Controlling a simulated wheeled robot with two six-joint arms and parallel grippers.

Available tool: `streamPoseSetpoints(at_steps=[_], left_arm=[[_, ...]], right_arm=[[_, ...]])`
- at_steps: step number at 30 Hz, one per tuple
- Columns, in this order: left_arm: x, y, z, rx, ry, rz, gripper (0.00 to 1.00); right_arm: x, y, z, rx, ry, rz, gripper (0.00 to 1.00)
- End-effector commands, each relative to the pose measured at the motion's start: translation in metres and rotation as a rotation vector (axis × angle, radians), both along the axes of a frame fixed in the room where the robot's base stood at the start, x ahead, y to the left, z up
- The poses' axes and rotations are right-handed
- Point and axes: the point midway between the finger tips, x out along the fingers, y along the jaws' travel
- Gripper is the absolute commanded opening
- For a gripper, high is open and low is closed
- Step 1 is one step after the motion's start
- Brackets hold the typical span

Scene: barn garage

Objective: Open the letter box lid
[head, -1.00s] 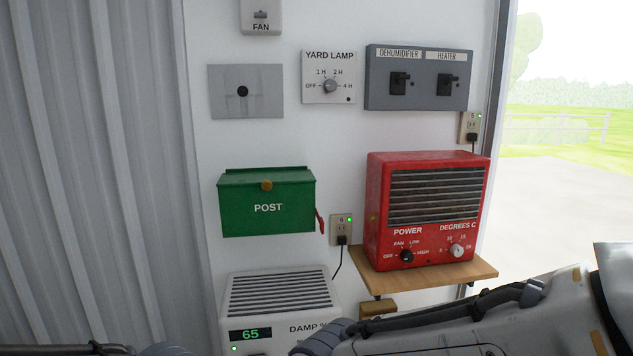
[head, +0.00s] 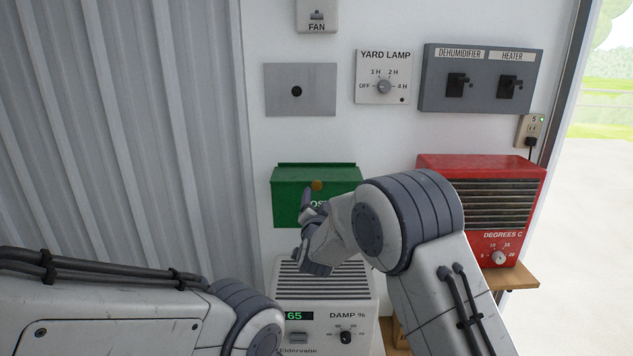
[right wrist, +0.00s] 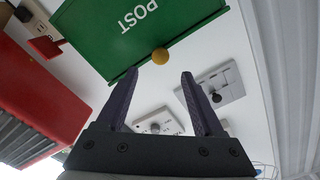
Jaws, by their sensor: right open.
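The green letter box (head: 287,205) hangs on the white wall, and its lid looks closed. A round brass knob (head: 317,185) sits at the front edge of the lid. My right gripper (head: 314,204) is in front of the box, just below the knob, and hides part of the POST lettering. In the right wrist view the picture is upside down. There the open, empty fingers (right wrist: 156,82) stand either side of the line to the knob (right wrist: 160,56), which appears just past the fingertips. My left arm shows at lower left, but its gripper is out of view.
A red heater (head: 480,165) stands on a wooden shelf (head: 522,277) to the right, partly behind my right arm. A white dehumidifier (head: 325,290) is below the box. A grey plate (head: 300,90), yard lamp timer (head: 384,75) and switch panel (head: 482,78) are above.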

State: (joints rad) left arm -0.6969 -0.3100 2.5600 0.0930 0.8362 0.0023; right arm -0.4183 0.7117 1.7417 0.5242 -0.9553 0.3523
Motion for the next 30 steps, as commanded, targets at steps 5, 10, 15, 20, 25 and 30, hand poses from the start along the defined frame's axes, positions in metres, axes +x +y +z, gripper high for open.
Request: streamPoseSetpoints(at_steps=[5, 10, 15, 20, 25, 30], left_arm=[[0.0, 0.0, 0.018, 0.0, 0.0, 0.0, 0.5], [0.0, 0.0, 0.033, 0.0, 0.0, -0.001, 0.5], [0.0, 0.0, 0.044, 0.0, 0.0, -0.003, 0.5], [0.0, 0.0, 0.048, 0.0, 0.0, -0.005, 0.5], [0.0, 0.0, 0.05, 0.0, 0.0, -0.005, 0.5], [0.0, 0.0, 0.049, 0.0, 0.0, -0.005, 0.5]], right_arm=[[0.028, 0.0, 0.003, -0.002, 0.001, 0.0, 0.69], [0.058, 0.0, 0.003, -0.003, 0.003, 0.001, 0.69], [0.08, 0.001, 0.002, -0.002, 0.002, 0.002, 0.69], [0.092, 0.0, 0.001, -0.003, 0.002, 0.002, 0.69], [0.097, 0.0, 0.0, -0.003, 0.003, 0.002, 0.69], [0.097, 0.001, -0.001, -0.003, 0.004, 0.003, 0.69]])
